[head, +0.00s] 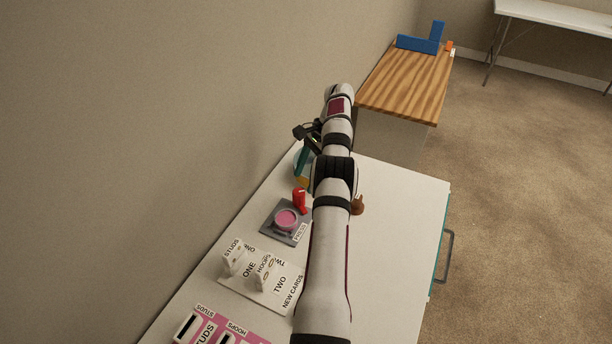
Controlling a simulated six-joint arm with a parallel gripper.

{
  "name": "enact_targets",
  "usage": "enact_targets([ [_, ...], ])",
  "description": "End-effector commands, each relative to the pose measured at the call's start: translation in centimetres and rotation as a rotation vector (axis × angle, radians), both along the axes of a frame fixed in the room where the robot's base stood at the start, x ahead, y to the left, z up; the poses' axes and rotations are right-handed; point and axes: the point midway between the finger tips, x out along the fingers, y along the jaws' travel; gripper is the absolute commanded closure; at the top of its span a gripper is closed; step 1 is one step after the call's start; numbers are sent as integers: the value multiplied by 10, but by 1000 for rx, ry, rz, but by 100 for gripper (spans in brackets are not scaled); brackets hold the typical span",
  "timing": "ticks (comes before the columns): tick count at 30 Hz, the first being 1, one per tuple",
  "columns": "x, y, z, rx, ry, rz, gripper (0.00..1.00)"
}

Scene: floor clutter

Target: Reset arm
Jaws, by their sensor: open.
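My arm reaches forward over the white-topped cabinet (402,210), from the bottom of the head view to the middle. My gripper (307,133) is at the far end, left of the arm's wrist, dark and small in the picture. It is open. It is above the cabinet's far left part, near a teal object (302,160) that is partly hidden by the gripper and arm. I cannot tell whether the gripper touches it.
A red object (299,200) and a grey pad with a pink disc (286,219) lie left of my arm. Nearer are a labelled card board (257,283) and a pink slotted panel (215,329). A brown item (358,205) is right. A wooden-topped cabinet (405,85) stands beyond.

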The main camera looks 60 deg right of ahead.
Motion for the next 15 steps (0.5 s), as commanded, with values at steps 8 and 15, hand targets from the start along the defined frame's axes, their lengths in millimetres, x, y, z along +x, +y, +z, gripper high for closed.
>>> enact_targets([
  [8,-3,-3,12,1,-1,-1,26],
  [15,-3,-3,12,1,-1,-1,26],
])
